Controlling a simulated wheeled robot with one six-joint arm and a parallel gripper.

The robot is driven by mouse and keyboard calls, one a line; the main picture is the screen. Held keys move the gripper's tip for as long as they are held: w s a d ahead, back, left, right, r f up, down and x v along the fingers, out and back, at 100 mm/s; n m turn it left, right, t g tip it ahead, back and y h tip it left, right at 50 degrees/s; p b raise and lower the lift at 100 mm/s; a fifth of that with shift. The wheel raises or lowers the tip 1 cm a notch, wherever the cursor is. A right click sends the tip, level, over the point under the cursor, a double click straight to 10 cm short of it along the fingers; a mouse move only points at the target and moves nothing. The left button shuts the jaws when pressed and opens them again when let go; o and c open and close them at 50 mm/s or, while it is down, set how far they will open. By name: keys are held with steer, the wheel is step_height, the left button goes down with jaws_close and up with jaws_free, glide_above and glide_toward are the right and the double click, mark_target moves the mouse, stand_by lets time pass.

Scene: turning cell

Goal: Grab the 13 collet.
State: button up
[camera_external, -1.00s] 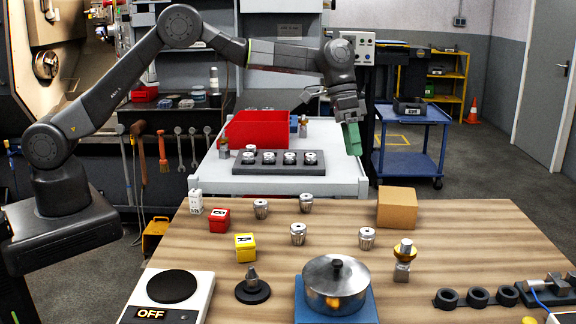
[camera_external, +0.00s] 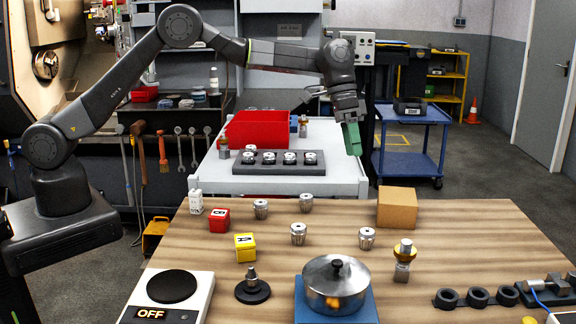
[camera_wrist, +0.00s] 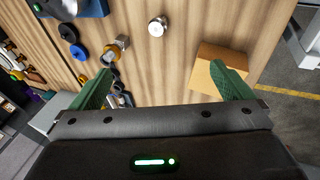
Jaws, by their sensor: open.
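Several small silver collets stand on the wooden table in the external view: a back-left one (camera_external: 261,209), a back-middle one (camera_external: 306,203), a centre one (camera_external: 298,234) and a right one (camera_external: 367,238). Their size marks are too small to read, so I cannot tell which is the 13. My gripper (camera_external: 352,138) has green fingers and hangs above the table's back edge, clear of all collets. In the wrist view my gripper (camera_wrist: 168,90) is open and empty, with one collet (camera_wrist: 157,26) beyond the fingers.
A cardboard box (camera_external: 397,208) stands at the table's back right, near my gripper. A pot (camera_external: 336,283) sits on a blue base in front. Red (camera_external: 219,220) and yellow (camera_external: 245,247) blocks stand left. A grey rack (camera_external: 270,168) and red bin (camera_external: 262,128) sit on the cart behind.

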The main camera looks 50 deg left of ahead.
stand_by(0.4)
steer(key=c, duration=0.9)
steer(key=shift+o, duration=0.2)
steer(key=n+t+y+b, duration=0.4)
steer(key=n+t+b, duration=0.3)
steer(key=b, duration=0.4)
glide_toward(258, 203)
steer(key=shift+n+g, duration=0.7)
steer(key=w+f, duration=0.1)
steer(key=f, duration=0.1)
steer(key=w+f+p, duration=0.1)
steer(key=w+f, duration=0.1)
steer(key=shift+w+d, duration=0.25)
steer(key=shift+d, duration=0.15)
steer(key=shift+s+a+p+x, duration=0.1)
steer(key=shift+p+x, duration=0.35)
steer(key=shift+x, duration=0.9)
steer(key=shift+s+a+p+x, duration=0.15)
steer(key=shift+p+x, duration=0.25)
steer(key=shift+x, duration=0.9)
